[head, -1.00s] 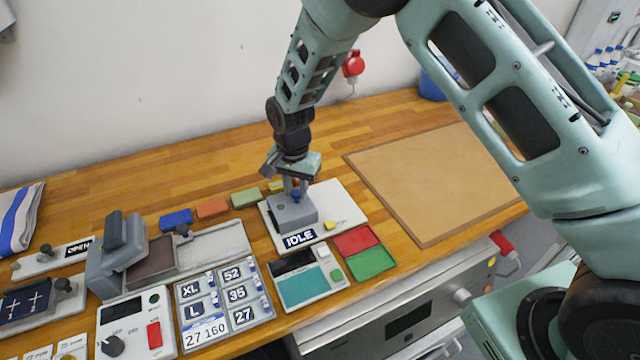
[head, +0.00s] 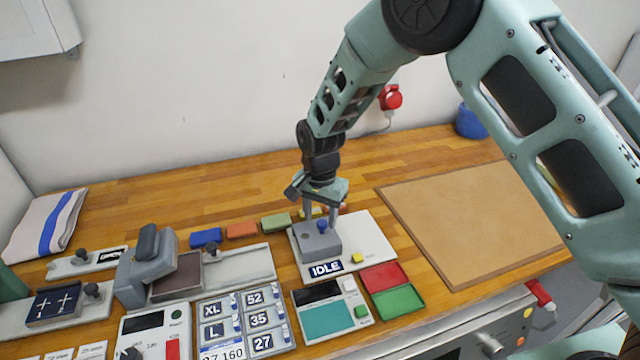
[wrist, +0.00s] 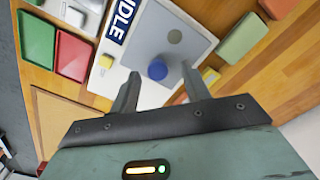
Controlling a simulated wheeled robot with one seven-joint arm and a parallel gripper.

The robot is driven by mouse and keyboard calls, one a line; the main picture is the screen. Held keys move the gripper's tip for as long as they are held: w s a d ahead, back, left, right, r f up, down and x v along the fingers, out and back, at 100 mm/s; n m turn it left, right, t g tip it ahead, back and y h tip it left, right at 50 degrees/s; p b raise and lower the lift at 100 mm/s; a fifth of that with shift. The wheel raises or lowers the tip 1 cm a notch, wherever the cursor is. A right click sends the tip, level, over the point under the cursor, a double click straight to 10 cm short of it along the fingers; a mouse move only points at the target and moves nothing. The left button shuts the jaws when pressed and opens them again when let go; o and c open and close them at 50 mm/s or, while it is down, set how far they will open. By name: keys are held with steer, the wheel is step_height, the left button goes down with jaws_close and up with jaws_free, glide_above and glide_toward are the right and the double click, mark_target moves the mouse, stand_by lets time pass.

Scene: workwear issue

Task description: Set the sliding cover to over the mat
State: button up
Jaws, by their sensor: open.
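A brown mat (head: 178,277) lies on a grey rail plate (head: 240,266) at the left. A grey block with an upright handle (head: 143,272), seemingly the sliding cover, sits at the mat's left side, leaving much of the mat bare. A dark knob (head: 212,250) stands at the plate's back edge. My gripper (head: 321,214) is well to the right, over a grey block (head: 318,242) with a blue button on the IDLE board. In the wrist view, the open fingers stand either side of the blue button (wrist: 157,70); I cannot tell whether they touch it.
A panel with a teal screen (head: 328,318), red tray (head: 384,277) and green tray (head: 398,302) lie in front of the IDLE board. Blue, orange and green blocks (head: 241,230) line its left. A large tan board (head: 470,215) covers the right.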

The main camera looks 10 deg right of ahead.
mark_target(320, 223)
step_height(320, 223, up, 16)
steer(key=b, duration=0.3)
steer(key=shift+b, duration=0.3)
steer(key=shift+s, duration=0.1)
steer(key=s+d+f+n, duration=0.1)
steer(key=s+n, duration=0.6)
steer(key=s, duration=0.9)
steer(key=s+d+f+n+b, duration=0.1)
steer(key=s+n, duration=0.7)
steer(key=s, duration=0.8)
steer(key=shift+d+f+y, duration=0.3)
steer(key=shift+d+f, duration=0.5)
steer(key=shift+d, duration=0.1)
